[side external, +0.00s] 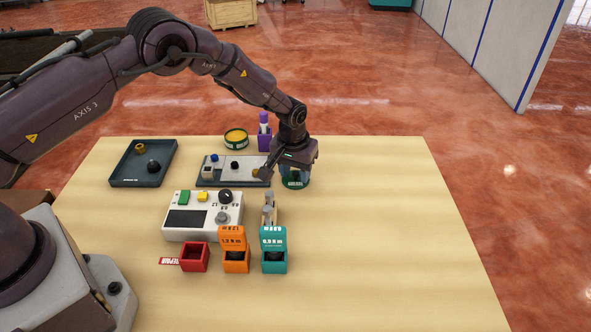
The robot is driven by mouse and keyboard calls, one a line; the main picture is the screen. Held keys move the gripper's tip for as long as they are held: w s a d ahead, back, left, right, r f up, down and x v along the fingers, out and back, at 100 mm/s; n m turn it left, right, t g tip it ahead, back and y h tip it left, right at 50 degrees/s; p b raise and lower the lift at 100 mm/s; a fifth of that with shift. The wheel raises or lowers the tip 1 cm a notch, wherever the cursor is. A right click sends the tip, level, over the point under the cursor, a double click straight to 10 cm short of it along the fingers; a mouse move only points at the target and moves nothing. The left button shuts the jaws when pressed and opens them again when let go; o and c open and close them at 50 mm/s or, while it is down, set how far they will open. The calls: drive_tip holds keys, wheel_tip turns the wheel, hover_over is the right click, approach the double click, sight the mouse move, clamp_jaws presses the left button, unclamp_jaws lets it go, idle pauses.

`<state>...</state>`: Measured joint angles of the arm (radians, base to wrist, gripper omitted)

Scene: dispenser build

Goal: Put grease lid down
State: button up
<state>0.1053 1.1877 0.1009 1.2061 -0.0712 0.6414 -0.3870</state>
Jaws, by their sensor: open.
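A dark green round piece with white lettering, which looks like the grease lid (296,182), is at the right of the tray row, directly under my gripper (284,174). My gripper is open and points down over it, with one finger showing to its left. The gripper hides the lid's top, and I cannot tell whether they touch. The grease tin (236,138) stands open at the back of the table, with yellow grease showing inside its green rim.
A parts tray (202,180) is to the left, a dark bin (122,178) farther left. A white control box (188,232) and red, orange and teal boxes (274,262) are in front. The table's right side is clear.

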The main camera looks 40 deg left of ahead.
wheel_tip(320, 180, up, 12)
drive_tip(key=s, duration=0.1)
drive_tip(key=shift+s+d+r, duration=0.2)
drive_tip(key=shift+s+d, duration=0.05)
wheel_tip(320, 180, up, 12)
drive_tip(key=t, duration=0.1)
hover_over(293, 183)
drive_tip(key=s, duration=0.5)
drive_tip(key=s+a+r+m, duration=0.1)
drive_tip(key=s+r, duration=0.5)
drive_tip(key=s+r+m+t, duration=0.1)
drive_tip(key=s+r, duration=0.1)
drive_tip(key=s, duration=0.8)
drive_tip(key=s+a+r+m+t, duration=0.1)
drive_tip(key=s+r+m+t, duration=0.1)
drive_tip(key=s, duration=0.9)
drive_tip(key=shift+h, duration=0.3)
